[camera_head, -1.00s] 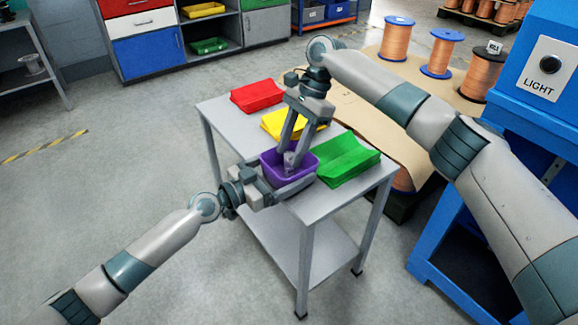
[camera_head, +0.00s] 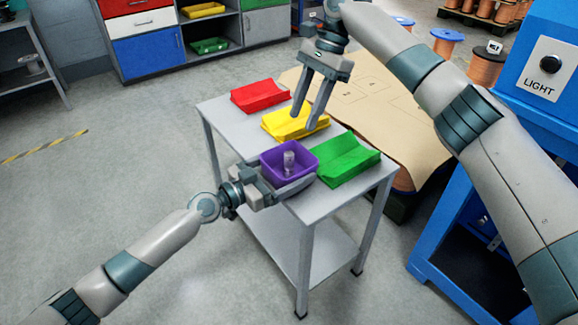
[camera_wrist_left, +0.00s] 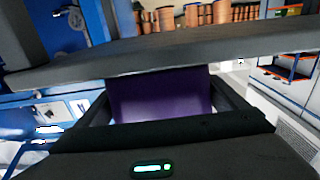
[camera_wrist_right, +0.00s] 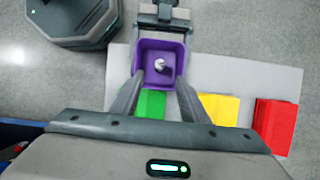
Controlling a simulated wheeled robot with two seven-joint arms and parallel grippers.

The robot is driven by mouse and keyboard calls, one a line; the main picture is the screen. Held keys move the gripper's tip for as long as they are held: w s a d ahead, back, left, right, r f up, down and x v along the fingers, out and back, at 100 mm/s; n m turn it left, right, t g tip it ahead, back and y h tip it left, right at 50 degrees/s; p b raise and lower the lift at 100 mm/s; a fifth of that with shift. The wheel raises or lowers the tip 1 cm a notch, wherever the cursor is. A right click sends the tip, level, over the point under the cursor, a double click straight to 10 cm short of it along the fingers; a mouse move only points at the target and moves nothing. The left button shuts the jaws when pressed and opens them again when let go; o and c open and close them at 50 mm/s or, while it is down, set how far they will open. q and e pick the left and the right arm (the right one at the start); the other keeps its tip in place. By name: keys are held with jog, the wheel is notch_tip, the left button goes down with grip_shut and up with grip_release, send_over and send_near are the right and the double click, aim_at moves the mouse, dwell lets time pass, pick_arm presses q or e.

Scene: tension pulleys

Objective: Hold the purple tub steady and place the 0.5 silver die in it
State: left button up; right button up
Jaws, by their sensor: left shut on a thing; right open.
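The purple tub (camera_head: 269,166) stands at the near edge of the small grey table in the head view. My left gripper (camera_head: 287,188) is shut on the tub, with its fingers along the tub's sides. The tub's purple wall also fills the middle of the left wrist view (camera_wrist_left: 160,97). The silver die (camera_head: 289,160) stands inside the tub, a small grey cylinder. It also shows inside the tub in the right wrist view (camera_wrist_right: 160,64). My right gripper (camera_head: 302,122) is open and empty, above the table and behind the tub. Any marking on the die is too small to read.
Red (camera_head: 258,96), yellow (camera_head: 290,122) and green (camera_head: 347,160) bins stand in a row on the grey table (camera_head: 213,112), the green one close beside the tub. A blue cabinet (camera_head: 540,60) stands at the right. Copper spools (camera_head: 487,68) stand behind.

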jog(key=shift+v, duration=0.9)
pick_arm(q)
jog(key=o, duration=0.8)
jog(key=shift+o, duration=0.2)
jog(key=v, duration=1.2)
